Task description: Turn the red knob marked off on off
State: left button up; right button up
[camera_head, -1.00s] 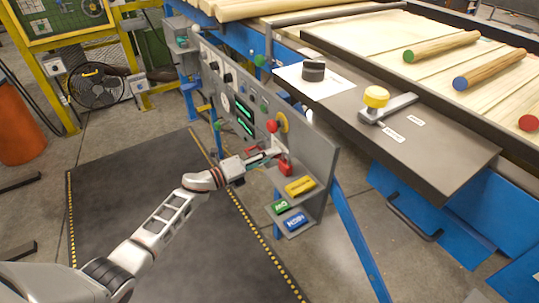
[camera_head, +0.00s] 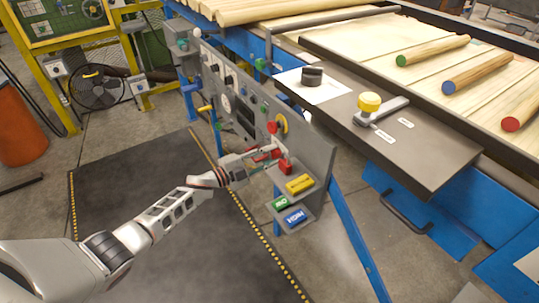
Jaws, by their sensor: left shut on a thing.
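The grey control panel (camera_head: 307,148) stands upright at the middle of the view, its face turned to the left. My left gripper (camera_head: 274,153) reaches its lower part from the left and is shut on a red knob (camera_head: 262,155), which its fingers partly hide. The off and on marks are too small or hidden to read. Another red part (camera_head: 285,167) sits just right of the fingertips. A red mushroom button (camera_head: 272,127) is above the gripper, by a yellow ring. The panel's display (camera_head: 246,121) is dark. My right gripper is not in view.
A yellow-knobbed lever (camera_head: 369,102) and a black knob (camera_head: 312,76) are on the bench behind. A dark mat (camera_head: 150,190) covers the floor at left.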

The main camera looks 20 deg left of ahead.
pick_arm(q)
jog(key=n, duration=0.3)
jog(key=shift+n+p, duration=0.3)
jog(key=shift+n, duration=0.1)
jog(key=shift+f, duration=0.1)
jog(key=o, duration=1.1)
jog(key=v, duration=1.2)
